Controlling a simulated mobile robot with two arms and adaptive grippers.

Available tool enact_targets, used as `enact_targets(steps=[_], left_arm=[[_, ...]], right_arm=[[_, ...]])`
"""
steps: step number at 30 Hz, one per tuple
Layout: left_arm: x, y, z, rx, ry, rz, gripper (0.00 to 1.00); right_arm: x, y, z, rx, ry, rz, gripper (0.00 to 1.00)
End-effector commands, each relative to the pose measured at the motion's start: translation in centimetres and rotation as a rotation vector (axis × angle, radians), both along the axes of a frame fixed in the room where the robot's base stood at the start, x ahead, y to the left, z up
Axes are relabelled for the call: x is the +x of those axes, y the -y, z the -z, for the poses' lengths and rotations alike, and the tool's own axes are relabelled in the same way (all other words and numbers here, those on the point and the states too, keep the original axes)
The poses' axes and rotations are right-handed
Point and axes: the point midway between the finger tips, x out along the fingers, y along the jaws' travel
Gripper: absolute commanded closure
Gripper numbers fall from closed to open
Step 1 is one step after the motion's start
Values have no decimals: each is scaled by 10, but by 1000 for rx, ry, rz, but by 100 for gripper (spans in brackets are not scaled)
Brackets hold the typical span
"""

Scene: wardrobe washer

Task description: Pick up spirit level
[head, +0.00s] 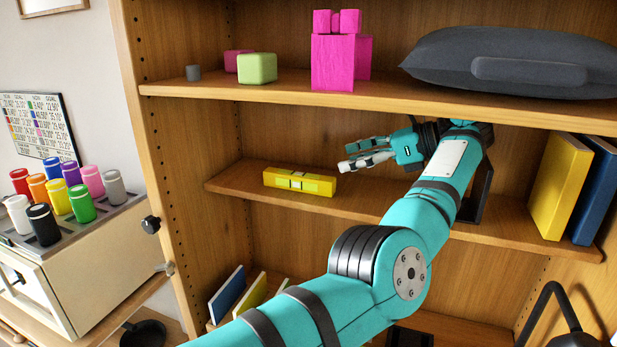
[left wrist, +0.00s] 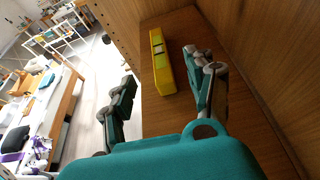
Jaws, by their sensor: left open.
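The yellow spirit level (head: 318,184) lies on the middle shelf of the wooden wardrobe, left of my left gripper (head: 365,153). My left gripper reaches in from the right over this shelf, its fingers pointing left, a little above and beside the level. In the left wrist view the spirit level (left wrist: 161,68) lies on the shelf beyond the fingertips, in line with the gap between the fingers. The left gripper (left wrist: 165,90) is open and empty, and the level is apart from it. My right gripper is not in view.
The upper shelf (head: 300,95) sits just above my arm, holding pink blocks (head: 335,62), a green block (head: 257,68) and a dark cushion (head: 515,62). A yellow book (head: 560,187) and a blue book (head: 594,192) stand at the shelf's right end. The shelf left of the level is clear.

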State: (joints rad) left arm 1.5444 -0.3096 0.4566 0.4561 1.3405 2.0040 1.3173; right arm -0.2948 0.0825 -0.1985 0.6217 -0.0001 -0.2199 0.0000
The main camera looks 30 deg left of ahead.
Motion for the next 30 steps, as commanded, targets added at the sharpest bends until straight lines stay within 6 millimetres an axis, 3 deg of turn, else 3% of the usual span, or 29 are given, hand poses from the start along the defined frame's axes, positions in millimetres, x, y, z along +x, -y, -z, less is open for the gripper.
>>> enact_targets(steps=[7,15,20,30], left_arm=[[-5,-20,9,0,0,-4,44],[-13,-54,21,1,0,-3,44],[-15,-62,25,1,-1,-1,44],[-22,-96,42,1,-2,-2,44]], right_arm=[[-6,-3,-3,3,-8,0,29],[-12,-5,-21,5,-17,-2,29],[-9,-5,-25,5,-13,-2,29],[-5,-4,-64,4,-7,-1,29]])
